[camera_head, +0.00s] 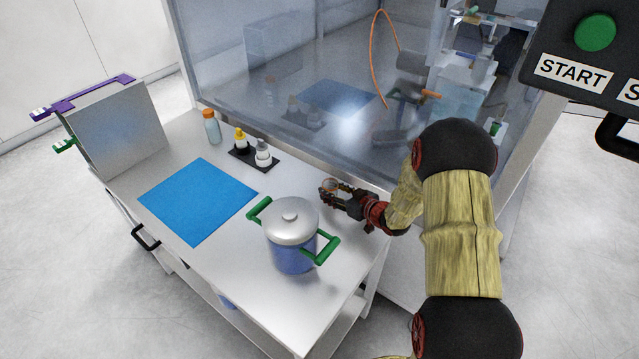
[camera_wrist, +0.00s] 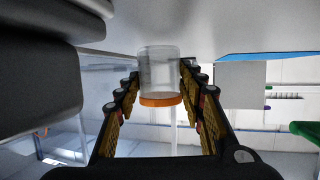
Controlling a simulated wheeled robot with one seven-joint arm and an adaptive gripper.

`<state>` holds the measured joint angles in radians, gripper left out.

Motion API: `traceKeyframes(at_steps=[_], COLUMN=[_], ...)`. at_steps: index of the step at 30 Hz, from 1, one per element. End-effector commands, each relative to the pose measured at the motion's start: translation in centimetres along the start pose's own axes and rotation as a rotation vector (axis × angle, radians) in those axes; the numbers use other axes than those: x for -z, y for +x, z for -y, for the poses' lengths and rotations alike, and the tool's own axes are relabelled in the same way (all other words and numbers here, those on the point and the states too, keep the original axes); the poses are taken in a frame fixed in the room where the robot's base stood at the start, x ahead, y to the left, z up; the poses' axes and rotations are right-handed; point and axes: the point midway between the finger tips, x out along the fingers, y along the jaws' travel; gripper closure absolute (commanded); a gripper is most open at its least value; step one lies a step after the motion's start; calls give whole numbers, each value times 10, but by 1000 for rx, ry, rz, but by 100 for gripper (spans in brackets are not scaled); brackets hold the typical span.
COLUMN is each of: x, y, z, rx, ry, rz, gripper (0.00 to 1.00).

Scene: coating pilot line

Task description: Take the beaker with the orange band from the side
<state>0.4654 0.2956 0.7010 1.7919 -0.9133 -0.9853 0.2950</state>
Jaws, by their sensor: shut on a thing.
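The clear beaker with the orange band (camera_wrist: 159,70) is between the two fingers of my gripper (camera_wrist: 160,88) in the wrist view. That view is upside down, with the worktop at the top and the band low in the picture. My gripper holds the beaker from the side. In the head view my gripper (camera_head: 336,193) is low over the steel worktop, and the small beaker (camera_head: 330,185) is partly hidden by the fingers. The beaker's base is at or close to the worktop; I cannot tell whether it touches.
A blue pot (camera_head: 291,250) with green handles and a lid stands just left of my gripper. A blue mat (camera_head: 198,201), a dark tray of small bottles (camera_head: 254,154) and an orange-capped bottle (camera_head: 212,129) are farther left. A glass enclosure (camera_head: 300,75) rises behind the worktop.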

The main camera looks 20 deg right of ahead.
Motion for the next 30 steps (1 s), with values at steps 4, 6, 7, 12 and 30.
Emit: traceKeyframes(at_steps=[4, 6, 7, 12, 30], x=[-2, -4, -4, -7, -8], y=[-7, -10, -11, -18, -33], z=[0, 0, 0, 0, 0], rx=[-2, -1, -1, -1, 0], ry=[2, 2, 2, 1, 0], rz=[1, 1, 1, 1, 0], gripper=[81, 81, 81, 81, 81])
